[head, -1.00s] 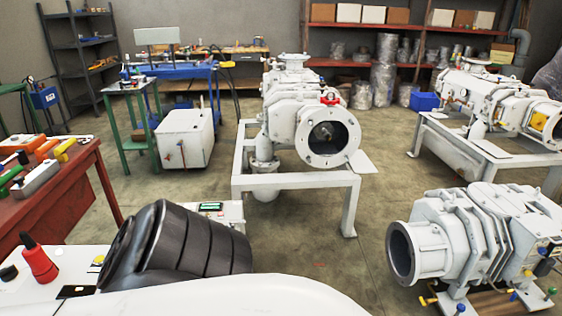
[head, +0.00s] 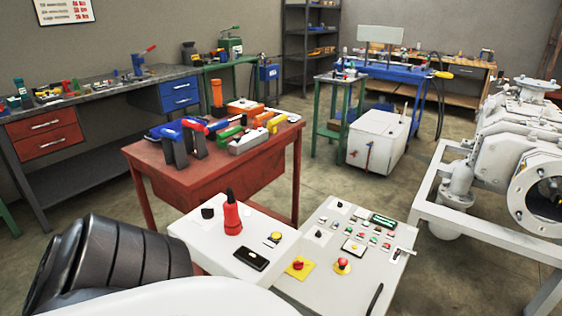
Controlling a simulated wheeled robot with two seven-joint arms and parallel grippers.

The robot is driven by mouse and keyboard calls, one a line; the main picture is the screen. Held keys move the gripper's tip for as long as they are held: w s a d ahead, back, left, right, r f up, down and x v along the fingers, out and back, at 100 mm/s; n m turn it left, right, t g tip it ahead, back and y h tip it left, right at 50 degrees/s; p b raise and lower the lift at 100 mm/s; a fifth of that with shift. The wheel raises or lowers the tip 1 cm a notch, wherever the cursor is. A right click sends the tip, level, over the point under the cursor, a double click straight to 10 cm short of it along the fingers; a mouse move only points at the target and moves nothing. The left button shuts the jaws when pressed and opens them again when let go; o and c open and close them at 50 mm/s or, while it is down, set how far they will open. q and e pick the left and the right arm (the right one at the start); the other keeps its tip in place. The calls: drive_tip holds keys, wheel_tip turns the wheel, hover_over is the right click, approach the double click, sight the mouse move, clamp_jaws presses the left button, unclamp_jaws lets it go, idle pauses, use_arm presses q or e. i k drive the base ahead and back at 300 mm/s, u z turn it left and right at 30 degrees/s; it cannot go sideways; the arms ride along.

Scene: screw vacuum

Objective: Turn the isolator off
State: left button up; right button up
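The isolator is not labelled in view, so I cannot tell for certain which control it is. A white control box (head: 188,238) at lower centre carries an upright red handle with a black tip (head: 232,218), a small black knob (head: 208,212), a yellow button (head: 275,237) and a black rectangular piece (head: 250,260). Neither of my grippers shows. A black ribbed part of mine fills the lower left.
A red table (head: 215,180) with coloured tools stands behind the white box. A grey workbench (head: 100,88) runs along the left wall. A white pump frame (head: 440,215) stands at the right. Open floor shows between the panel and the white cabinet (head: 378,140).

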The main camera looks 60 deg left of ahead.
sight(297, 265)
drive_tip(key=i, duration=1.1)
drive_tip(key=u, duration=3.35)
